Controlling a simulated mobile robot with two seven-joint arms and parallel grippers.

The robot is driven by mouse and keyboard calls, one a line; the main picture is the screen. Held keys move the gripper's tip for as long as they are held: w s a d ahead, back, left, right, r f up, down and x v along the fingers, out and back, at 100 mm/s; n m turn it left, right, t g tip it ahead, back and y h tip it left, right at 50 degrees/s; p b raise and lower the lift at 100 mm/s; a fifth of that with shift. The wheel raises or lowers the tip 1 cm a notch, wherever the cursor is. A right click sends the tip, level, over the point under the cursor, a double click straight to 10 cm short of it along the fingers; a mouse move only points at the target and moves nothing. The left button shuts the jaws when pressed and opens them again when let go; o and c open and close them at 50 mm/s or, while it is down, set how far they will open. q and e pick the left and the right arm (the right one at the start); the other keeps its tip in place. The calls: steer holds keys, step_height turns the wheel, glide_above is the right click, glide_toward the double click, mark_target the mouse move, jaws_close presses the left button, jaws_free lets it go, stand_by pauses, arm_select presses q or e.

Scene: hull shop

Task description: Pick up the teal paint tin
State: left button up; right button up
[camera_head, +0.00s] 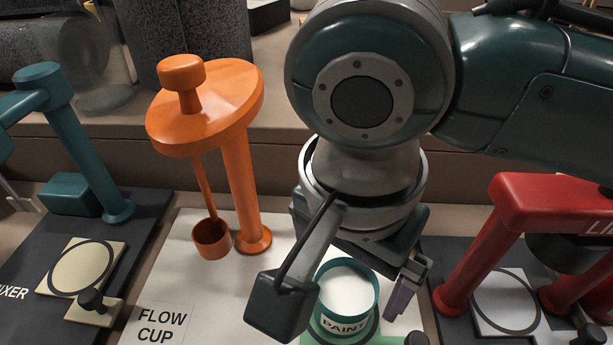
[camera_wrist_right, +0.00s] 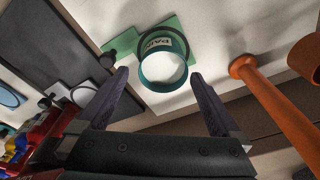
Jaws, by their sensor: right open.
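The teal paint tin (camera_head: 343,323), labelled PAINT and white inside, stands upright on a green pad (camera_head: 316,331) at the front centre of the head view. The tin also shows in the wrist view (camera_wrist_right: 163,86), with its label towards the top. My right gripper (camera_head: 350,296) is open and points down over the tin. In the head view one finger shows right of the tin; the other is hidden. In the wrist view the fingertips (camera_wrist_right: 158,75) lie on either side of the tin, with gaps and nothing gripped. My left gripper is out of view.
An orange flow cup stand (camera_head: 237,190) with a hanging cup is left of the tin. A red stand (camera_head: 470,260) rises close on the right. A teal mixer stand (camera_head: 85,160) is at the far left. A grey wall ledge (camera_head: 285,165) runs behind.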

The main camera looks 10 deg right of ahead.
mark_target(344, 305)
arm_select(q)
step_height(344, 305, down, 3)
steer(key=b, duration=0.2)
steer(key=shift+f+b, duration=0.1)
steer(key=shift+b, duration=0.3)
arm_select(e)
steer(key=f, duration=0.5)
steer(key=shift+w+d, duration=0.15)
steer(key=shift+w, duration=0.25)
steer(key=shift+r, duration=0.15)
jaws_close()
